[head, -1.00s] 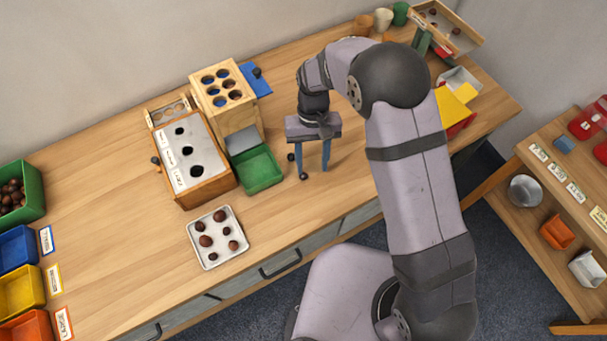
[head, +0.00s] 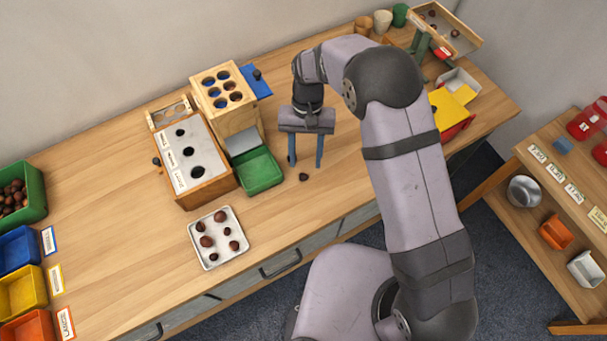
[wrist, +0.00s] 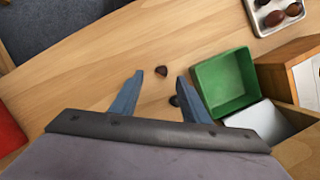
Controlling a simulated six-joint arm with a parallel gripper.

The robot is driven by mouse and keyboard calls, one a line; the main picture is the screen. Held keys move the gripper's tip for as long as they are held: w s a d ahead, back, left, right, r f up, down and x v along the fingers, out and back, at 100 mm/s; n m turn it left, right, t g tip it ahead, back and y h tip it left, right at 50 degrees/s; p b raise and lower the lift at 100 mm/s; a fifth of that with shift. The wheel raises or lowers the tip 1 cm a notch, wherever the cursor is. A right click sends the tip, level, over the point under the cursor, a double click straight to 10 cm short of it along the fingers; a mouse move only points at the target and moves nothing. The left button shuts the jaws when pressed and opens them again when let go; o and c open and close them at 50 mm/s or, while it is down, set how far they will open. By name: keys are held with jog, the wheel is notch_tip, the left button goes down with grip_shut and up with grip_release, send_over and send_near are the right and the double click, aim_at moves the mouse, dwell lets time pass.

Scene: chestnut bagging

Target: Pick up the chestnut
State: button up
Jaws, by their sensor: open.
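The fingertips' exact height above the table is unclear.
The green tray (head: 261,171) stands close left of my gripper, beside a wooden box with holes (head: 206,188). A metal tray of several chestnuts (head: 217,261) lies nearer the front edge. A yellow and red box (head: 452,110) stands to the right. The table's front right is clear.

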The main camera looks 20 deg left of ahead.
aim_at(304, 175)
jog(key=shift+p+x, duration=0.8)
jog(key=shift+x, duration=1.6)
jog(key=shift+w+a, duration=0.1)
jog(key=shift+a, duration=0.05)
jog(key=c, duration=0.8)
